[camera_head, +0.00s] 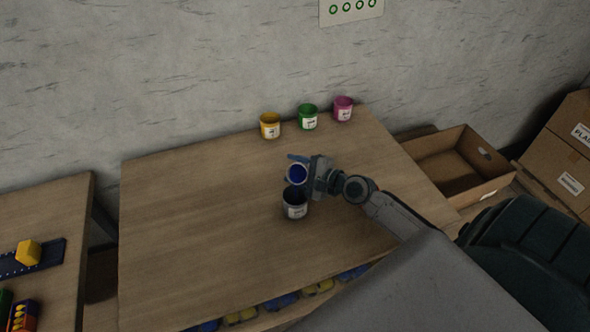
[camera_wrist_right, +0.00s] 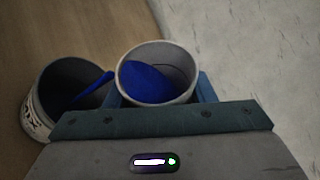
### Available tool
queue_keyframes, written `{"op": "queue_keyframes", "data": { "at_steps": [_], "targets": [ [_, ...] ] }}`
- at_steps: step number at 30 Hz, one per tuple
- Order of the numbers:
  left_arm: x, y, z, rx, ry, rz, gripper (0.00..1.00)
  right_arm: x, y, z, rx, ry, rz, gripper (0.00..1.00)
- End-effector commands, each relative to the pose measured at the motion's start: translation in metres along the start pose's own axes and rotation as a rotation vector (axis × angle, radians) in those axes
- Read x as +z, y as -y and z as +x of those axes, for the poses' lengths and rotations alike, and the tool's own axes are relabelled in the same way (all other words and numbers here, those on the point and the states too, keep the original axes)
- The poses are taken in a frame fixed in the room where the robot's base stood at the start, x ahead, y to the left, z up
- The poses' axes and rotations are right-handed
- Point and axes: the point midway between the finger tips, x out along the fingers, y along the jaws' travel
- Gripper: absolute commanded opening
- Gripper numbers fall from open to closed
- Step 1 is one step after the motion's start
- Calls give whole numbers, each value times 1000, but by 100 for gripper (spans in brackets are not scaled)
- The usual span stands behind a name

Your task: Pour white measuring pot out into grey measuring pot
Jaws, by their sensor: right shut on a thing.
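The white measuring pot (camera_head: 289,180) holds blue paint and is tilted, its mouth facing the head camera. My right gripper (camera_head: 303,172) is shut on it, just above and behind the grey measuring pot. The grey measuring pot (camera_head: 295,211) stands upright on the table with a white label. In the right wrist view, the white pot (camera_wrist_right: 190,94) sits between my blue fingers with blue paint inside. The grey pot (camera_wrist_right: 35,112) is to its left, dark inside, with a bright blue streak across its mouth. I cannot tell whether the streak is falling paint. My left gripper is out of view.
Yellow (camera_head: 270,130), green (camera_head: 308,123) and pink (camera_head: 343,114) pots stand at the table's (camera_head: 190,220) back edge. The table's left half is clear. An open cardboard box (camera_head: 440,143) is to the right. Another table (camera_head: 60,205) is at far left.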

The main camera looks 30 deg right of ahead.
Motion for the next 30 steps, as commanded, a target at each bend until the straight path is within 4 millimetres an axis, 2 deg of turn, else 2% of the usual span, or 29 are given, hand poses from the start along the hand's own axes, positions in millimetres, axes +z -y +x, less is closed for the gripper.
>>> {"op": "queue_keyframes", "data": {
  "at_steps": [30],
  "targets": [
    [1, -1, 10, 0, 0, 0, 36, 0, -1, 0, -29, 2, -65, 26]
  ]
}}
